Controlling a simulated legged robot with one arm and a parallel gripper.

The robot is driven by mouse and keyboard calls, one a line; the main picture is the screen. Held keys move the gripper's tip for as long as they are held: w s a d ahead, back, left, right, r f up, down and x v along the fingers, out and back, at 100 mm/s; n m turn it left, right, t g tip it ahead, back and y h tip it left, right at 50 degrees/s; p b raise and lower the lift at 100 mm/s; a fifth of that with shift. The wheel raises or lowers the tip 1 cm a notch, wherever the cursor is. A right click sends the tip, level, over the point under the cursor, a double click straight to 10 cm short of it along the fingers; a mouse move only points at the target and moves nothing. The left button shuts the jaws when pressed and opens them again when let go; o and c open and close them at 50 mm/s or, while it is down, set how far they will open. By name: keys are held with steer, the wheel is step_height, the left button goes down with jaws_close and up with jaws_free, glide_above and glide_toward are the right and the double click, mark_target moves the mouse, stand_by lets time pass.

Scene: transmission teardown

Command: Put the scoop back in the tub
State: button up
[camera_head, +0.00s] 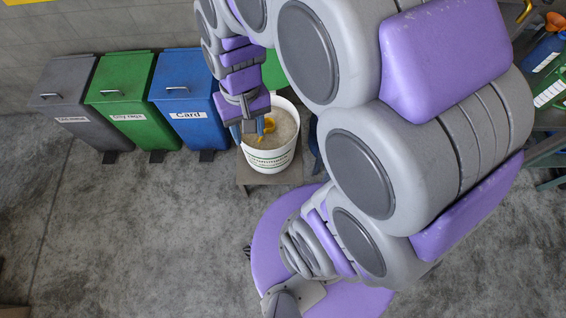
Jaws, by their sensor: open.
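The tub (268,163) is a white bucket with printed lettering, filled with a pale grainy material. It stands on a low stand beyond my base. The yellow scoop (266,128) is inside the tub's rim, on or in the material near its left side. My arm hides part of the tub's back left rim.
Grey (65,95), green (122,95) and blue (184,95) lidded bins stand left of the tub against the wall. A bench (546,120) with bottles is at the far right. The concrete floor (130,230) at left is clear.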

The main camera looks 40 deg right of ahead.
steer(key=s+r+n, duration=0.2)
steer(key=s+r, duration=0.1)
steer(key=s, duration=1)
steer(key=shift+r+h, duration=0.3)
steer(key=shift+h, duration=0.1)
steer(key=shift+d, duration=0.15)
